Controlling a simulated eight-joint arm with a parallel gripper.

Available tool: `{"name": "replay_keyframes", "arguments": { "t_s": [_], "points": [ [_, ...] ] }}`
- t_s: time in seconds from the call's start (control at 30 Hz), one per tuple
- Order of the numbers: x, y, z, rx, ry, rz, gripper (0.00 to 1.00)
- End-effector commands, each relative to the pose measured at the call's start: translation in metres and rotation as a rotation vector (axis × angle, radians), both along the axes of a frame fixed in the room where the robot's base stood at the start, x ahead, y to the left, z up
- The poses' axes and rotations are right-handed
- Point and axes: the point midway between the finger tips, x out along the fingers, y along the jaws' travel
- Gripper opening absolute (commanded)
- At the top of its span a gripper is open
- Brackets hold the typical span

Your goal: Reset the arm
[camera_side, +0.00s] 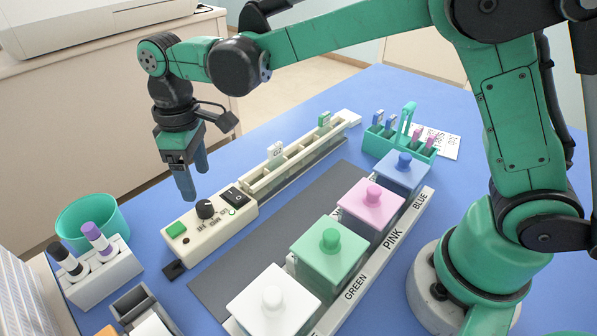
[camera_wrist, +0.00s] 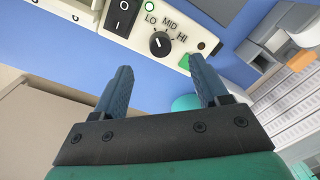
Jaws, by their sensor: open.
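My gripper (camera_side: 195,180) hangs from my green arm in the side view, above the blue table and just behind the control box of the slide warmer (camera_side: 212,222). Its two blue fingers point down, and nothing shows between them. In the wrist view the fingers of my gripper (camera_wrist: 165,85) stand apart with a clear gap. Beyond them lies the control panel with a black knob (camera_wrist: 160,43) marked LO, MID and HI, a black rocker switch (camera_wrist: 122,15) and a green button (camera_wrist: 190,62). The fingers appear apart from the panel.
Lidded jars in white (camera_side: 272,300), green (camera_side: 328,255), pink (camera_side: 371,204) and blue (camera_side: 403,172) stand in a labelled row. A green slide rack (camera_side: 400,140) stands at the back. A marker holder (camera_side: 105,275) and a teal cup (camera_side: 92,215) are at left. The dark mat (camera_side: 300,210) is bare.

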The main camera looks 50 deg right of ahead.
Motion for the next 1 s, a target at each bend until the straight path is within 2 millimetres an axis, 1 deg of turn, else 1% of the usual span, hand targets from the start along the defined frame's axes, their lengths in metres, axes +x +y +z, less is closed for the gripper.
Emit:
{"name": "replay_keyframes", "arguments": {
  "t_s": [0.07, 0.17, 0.27, 0.33, 0.4, 0.5, 0.6, 0.73, 0.87, 1.0],
  "points": [
    [-0.001, -0.004, 0.004, 0.003, -0.012, -0.016, 0.67],
    [-0.005, -0.018, 0.015, 0.016, -0.052, -0.064, 0.67],
    [-0.015, -0.041, 0.031, 0.036, -0.123, -0.152, 0.67],
    [-0.025, -0.059, 0.041, 0.053, -0.183, -0.222, 0.67],
    [-0.036, -0.076, 0.048, 0.071, -0.243, -0.293, 0.67],
    [-0.054, -0.099, 0.054, 0.096, -0.331, -0.394, 0.67],
    [-0.072, -0.119, 0.054, 0.12, -0.418, -0.489, 0.67],
    [-0.092, -0.139, 0.048, 0.145, -0.514, -0.591, 0.67],
    [-0.104, -0.15, 0.041, 0.162, -0.578, -0.654, 0.67],
    [-0.108, -0.154, 0.037, 0.17, -0.608, -0.683, 0.67]
  ]
}}
